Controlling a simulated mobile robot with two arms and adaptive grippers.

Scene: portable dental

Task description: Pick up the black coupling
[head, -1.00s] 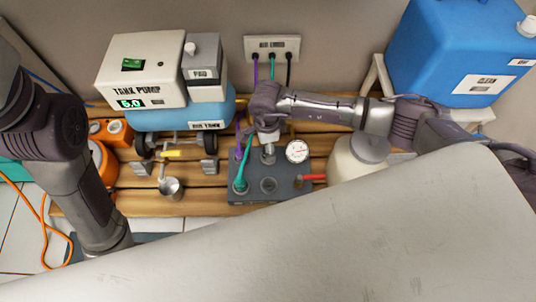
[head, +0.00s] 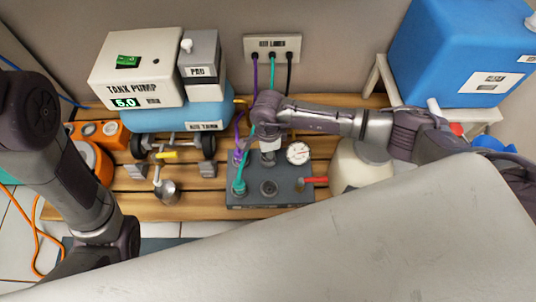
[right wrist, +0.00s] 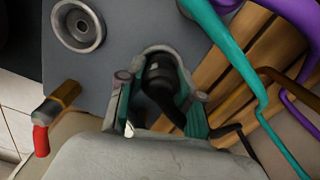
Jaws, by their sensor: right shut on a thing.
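The black coupling (right wrist: 160,78) shows in the right wrist view, at the edge of the grey manifold block (right wrist: 115,50), with a dark hose running from it. My right gripper (right wrist: 160,105) has its fingers on both sides of the coupling and is shut on it. In the head view my right gripper (head: 268,157) points down at the back of the block (head: 290,197), and the coupling is hidden there. I cannot tell whether the coupling is still seated. My left arm comes in at the left of the head view; its gripper is not in view.
Teal (head: 240,180) and purple (head: 237,155) hoses run close to my right gripper. A pressure gauge (head: 298,153) and red-handled valve (head: 313,181) are to its right. The air tank (head: 185,117) with its pump box (head: 135,68) stands left, a blue container (head: 450,55) back right.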

